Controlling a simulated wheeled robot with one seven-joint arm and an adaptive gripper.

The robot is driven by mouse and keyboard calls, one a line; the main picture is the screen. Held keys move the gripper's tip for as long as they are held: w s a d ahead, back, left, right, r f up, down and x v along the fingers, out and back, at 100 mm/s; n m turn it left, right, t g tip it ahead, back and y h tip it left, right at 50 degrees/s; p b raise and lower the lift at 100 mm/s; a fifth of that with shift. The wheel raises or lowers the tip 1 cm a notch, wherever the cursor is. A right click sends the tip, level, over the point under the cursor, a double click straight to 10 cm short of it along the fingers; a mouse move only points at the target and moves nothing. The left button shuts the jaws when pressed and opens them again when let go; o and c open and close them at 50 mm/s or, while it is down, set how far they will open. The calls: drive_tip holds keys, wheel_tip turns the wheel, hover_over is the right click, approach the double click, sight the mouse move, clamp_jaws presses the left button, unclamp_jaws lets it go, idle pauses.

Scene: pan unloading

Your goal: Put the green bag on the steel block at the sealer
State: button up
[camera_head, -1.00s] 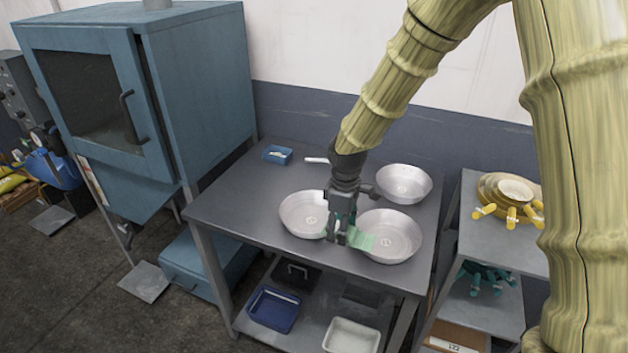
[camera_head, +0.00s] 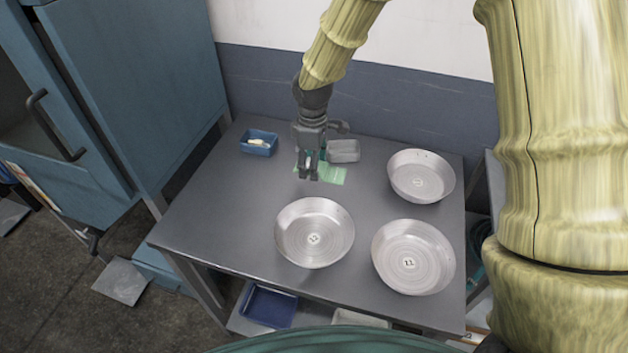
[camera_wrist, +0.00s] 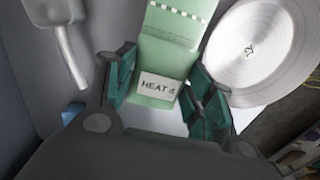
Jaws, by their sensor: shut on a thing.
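The green bag (camera_head: 331,173) shows in the head view at the back of the metal table, between and beyond my fingertips. In the wrist view the bag (camera_wrist: 177,38) is pale green, with a white label reading "HEAT 4" and a row of white marks near its far end. My gripper (camera_head: 308,175) is shut on the bag's near end; its green-padded fingers (camera_wrist: 162,88) flank the label. The bag sticks out to the right in the head view. I cannot tell whether it touches the table. I cannot make out a steel block or a sealer.
The table (camera_head: 225,215) carries three round metal pans (camera_head: 313,232), (camera_head: 413,257), (camera_head: 421,176). A grey scoop-like tray (camera_head: 344,151) lies just behind the bag, and a small blue tray (camera_head: 259,143) stands to the left. A blue oven (camera_head: 150,90) borders the left side. The table's left front is clear.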

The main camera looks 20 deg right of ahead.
drive_tip(key=p, duration=0.1)
hover_over(314, 192)
wheel_tip(314, 192, down, 4)
drive_tip(key=shift+w+f, duration=0.15)
drive_tip(key=shift+s+f+p, duration=0.3)
drive_tip(key=shift+f+p, duration=0.05)
drive_tip(key=f, duration=0.1)
drive_tip(key=f+p, duration=0.1)
drive_tip(key=shift+w+f, duration=0.2)
drive_tip(key=shift+f, duration=0.2)
drive_tip(key=shift+s+f, duration=0.1)
drive_tip(key=shift+f, duration=0.15)
drive_tip(key=shift+f, duration=0.15)
drive_tip(key=o, duration=0.8)
drive_tip(key=shift+r, duration=0.2)
